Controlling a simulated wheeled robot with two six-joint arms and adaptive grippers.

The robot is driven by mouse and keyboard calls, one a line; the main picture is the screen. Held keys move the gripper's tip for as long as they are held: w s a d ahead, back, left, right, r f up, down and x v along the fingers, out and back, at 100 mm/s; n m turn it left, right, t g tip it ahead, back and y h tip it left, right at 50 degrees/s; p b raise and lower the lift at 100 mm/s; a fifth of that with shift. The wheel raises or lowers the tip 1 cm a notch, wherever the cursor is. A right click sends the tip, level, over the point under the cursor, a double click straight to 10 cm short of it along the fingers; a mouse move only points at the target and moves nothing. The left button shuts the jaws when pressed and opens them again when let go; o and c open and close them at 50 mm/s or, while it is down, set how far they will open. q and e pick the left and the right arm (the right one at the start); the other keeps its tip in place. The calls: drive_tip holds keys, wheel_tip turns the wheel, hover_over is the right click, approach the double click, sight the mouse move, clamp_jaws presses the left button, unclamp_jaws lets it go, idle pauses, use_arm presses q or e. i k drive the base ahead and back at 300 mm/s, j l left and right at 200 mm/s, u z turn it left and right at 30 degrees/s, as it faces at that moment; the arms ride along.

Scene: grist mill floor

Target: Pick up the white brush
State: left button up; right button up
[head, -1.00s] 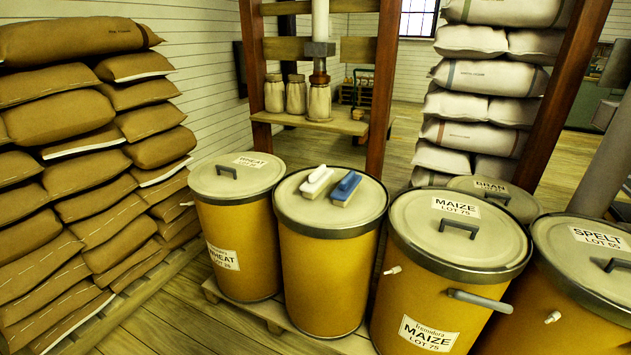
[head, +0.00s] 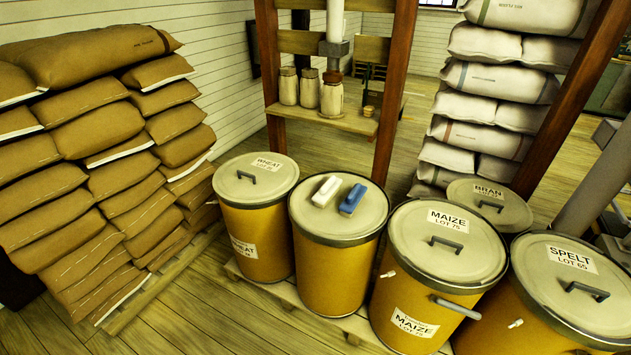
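The white brush (head: 326,191) lies on the pale lid of the second drum from the left (head: 338,269), near the middle of the head view. A blue brush (head: 352,199) lies just to its right on the same lid, with a small gap between them. Both lie tilted the same way, with pale undersides towards the lid.
The wheat drum (head: 253,241) stands left, with the maize drum (head: 421,308), spelt drum (head: 554,331) and bran drum (head: 489,204) right. Brown sacks (head: 95,140) are stacked left, white sacks (head: 497,81) behind. A shelf (head: 345,122) holds jars. Floor (head: 190,300) is clear at front left.

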sight(330, 188)
drive_tip(key=i+j, duration=0.2)
drive_tip(key=j, duration=0.15)
drive_tip(key=i+j+z, duration=0.1)
drive_tip(key=i+j, duration=0.25)
drive_tip(key=j, duration=0.3)
drive_tip(key=i+j+z, duration=0.1)
drive_tip(key=j, duration=0.25)
drive_tip(key=i+j, duration=0.25)
drive_tip(key=j+z, duration=0.05)
drive_tip(key=j, duration=0.05)
